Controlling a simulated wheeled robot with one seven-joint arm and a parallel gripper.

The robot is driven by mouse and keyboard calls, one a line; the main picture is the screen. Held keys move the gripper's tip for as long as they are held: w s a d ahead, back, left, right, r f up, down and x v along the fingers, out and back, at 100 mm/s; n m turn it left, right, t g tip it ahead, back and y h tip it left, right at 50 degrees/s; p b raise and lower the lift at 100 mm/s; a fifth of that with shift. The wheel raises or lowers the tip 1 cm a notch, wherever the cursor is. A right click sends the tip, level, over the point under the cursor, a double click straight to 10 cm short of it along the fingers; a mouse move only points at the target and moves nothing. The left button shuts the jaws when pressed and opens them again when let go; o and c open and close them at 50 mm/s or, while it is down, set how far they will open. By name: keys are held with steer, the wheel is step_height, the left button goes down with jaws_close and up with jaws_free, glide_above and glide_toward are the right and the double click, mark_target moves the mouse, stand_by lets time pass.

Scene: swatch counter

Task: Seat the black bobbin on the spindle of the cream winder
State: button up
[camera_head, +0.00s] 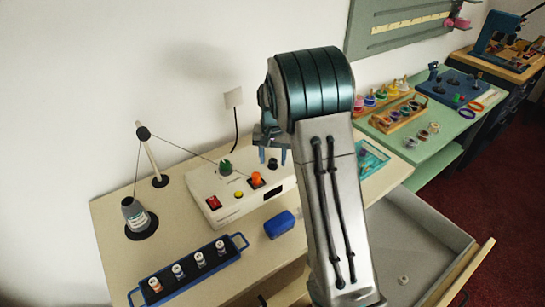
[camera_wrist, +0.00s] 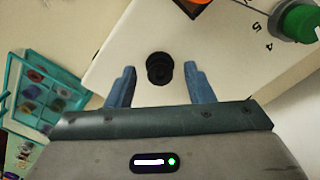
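The cream winder (camera_head: 225,188) stands on the counter against the wall; its top also fills much of the wrist view (camera_wrist: 120,70). A small black spool-shaped piece, which looks like the black bobbin (camera_head: 272,164), stands at the right end of the winder's top. In the wrist view the black bobbin (camera_wrist: 159,72) lies between the finger lines, touching neither finger. I cannot make out the spindle apart from it. My gripper (camera_head: 275,156) is open and empty, pointing down just over that spot; in the wrist view its fingers (camera_wrist: 159,68) are spread wide.
The winder carries a green knob (camera_head: 225,168), an orange button (camera_head: 255,180) and a red switch (camera_head: 213,202). A thread runs from a post (camera_head: 152,155). A blue rack (camera_head: 190,268) of bobbins, a blue block (camera_head: 279,224), a teal tray (camera_head: 372,158) and an open drawer (camera_head: 430,245) surround it.

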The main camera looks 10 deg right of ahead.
step_height(320, 180, up, 14)
steer(key=b, duration=0.1)
stand_by(0.5)
steer(key=s+f+n+t, duration=0.2)
steer(key=s+n+t, duration=0.1)
steer(key=s, duration=2.7)
steer(key=shift+s+f+n, duration=0.15)
steer(key=shift+f+n, duration=0.05)
steer(key=shift+n, duration=0.6)
steer(key=shift+c, duration=0.3)
